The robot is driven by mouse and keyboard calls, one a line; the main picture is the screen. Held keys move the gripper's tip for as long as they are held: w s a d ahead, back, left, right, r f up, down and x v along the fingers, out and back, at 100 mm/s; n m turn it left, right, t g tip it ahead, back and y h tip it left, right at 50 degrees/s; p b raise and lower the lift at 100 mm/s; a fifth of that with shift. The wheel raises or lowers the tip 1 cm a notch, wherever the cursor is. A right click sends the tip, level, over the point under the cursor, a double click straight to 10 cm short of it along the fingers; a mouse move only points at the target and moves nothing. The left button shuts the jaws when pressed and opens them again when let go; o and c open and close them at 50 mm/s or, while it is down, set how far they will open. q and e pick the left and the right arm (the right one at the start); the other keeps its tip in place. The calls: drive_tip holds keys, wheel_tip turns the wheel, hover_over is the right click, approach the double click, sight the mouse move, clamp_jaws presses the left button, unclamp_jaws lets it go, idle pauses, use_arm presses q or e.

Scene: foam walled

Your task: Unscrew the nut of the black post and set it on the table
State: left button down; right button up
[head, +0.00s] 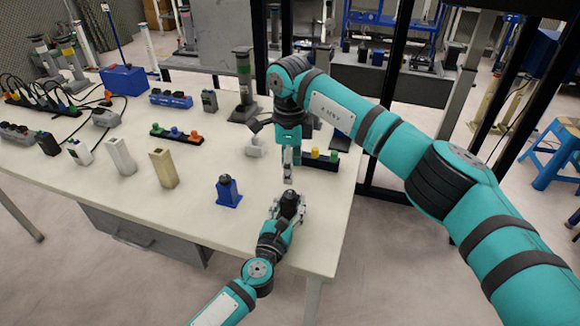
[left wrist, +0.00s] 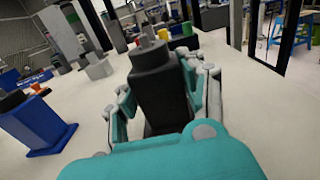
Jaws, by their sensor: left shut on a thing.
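The black post (head: 288,203) stands near the table's front right edge. My left gripper (head: 290,212) is shut on the black post from the front. In the left wrist view the dark post (left wrist: 155,85) rises between the fingers, with a narrow grey tip (left wrist: 147,38) on top. I cannot make out a nut there. My right gripper (head: 288,172) points down from above, slightly higher than the post's top. Its fingers look close together, but I cannot tell whether they hold anything.
A blue post (head: 228,192) stands just left of the black one. A beige block (head: 163,169) and a light grey block (head: 120,157) stand further left. A strip with coloured knobs (head: 178,134) lies behind. The white table (head: 190,225) is bare in front of the blue post.

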sight(290, 191)
drive_tip(key=m, duration=0.4)
drive_tip(key=shift+m, duration=0.4)
drive_tip(key=m, duration=0.4)
drive_tip(key=shift+m, duration=0.3)
drive_tip(key=m, duration=0.4)
drive_tip(key=shift+m, duration=0.3)
drive_tip(key=m, duration=1.3)
drive_tip(key=shift+m, duration=0.4)
drive_tip(key=m, duration=0.9)
drive_tip(key=shift+m, duration=0.4)
drive_tip(key=shift+f+m, duration=0.3)
drive_tip(key=shift+f, duration=3.7)
